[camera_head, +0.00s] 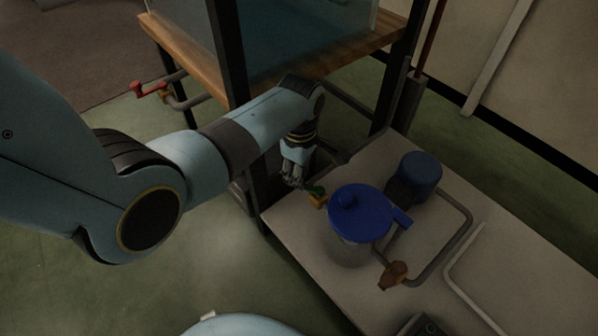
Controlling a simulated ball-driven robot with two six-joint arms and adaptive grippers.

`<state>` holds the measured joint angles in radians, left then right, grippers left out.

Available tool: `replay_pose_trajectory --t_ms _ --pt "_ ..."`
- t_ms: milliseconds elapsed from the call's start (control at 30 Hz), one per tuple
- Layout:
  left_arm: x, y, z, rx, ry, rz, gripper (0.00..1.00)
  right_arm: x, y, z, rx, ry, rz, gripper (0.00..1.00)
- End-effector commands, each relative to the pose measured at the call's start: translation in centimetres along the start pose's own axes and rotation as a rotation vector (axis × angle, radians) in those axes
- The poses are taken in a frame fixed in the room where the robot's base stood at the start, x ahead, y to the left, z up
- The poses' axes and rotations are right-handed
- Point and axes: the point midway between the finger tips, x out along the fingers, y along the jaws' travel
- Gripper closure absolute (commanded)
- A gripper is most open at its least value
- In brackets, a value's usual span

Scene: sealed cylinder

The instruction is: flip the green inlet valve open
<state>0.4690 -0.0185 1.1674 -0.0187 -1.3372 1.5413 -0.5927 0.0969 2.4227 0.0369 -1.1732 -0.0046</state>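The green inlet valve handle (315,190) sits on a small brass fitting at the left side of the blue-lidded cylinder (350,245). My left gripper (293,183) points downward just left of the green handle. Its fingertips are very close to the handle, but I cannot tell whether they touch it. The fingers are small and dark here, and I cannot tell how far apart they are. The handle is partly hidden, so its exact angle is unclear. My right gripper is not in view.
A grey bench (480,285) holds the cylinder, a dark blue motor-like unit (420,172), a bent pipe (462,240) and a brown fitting (393,274). A tank (300,35) stands on a wooden shelf (340,55) behind. A red-handled valve (137,89) is at the left.

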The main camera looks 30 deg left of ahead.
Motion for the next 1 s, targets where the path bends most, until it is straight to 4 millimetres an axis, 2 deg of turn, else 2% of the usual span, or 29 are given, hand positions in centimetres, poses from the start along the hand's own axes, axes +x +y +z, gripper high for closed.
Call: replay_pose_trajectory --t_ms 133,300,600,1000 --pt "-0.3 0.6 -0.1 0.107 -0.001 0.000 1.00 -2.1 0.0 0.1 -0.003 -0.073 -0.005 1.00" --pt "-0.2 1.2 -0.1 0.245 -0.001 -0.001 1.00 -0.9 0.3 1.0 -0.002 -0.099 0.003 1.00" --pt "-0.1 2.2 -0.1 0.450 -0.001 0.000 1.00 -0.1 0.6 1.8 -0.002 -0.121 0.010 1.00" --pt "0.0 2.8 0.1 0.571 0.000 0.000 1.00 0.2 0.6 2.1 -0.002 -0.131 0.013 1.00"
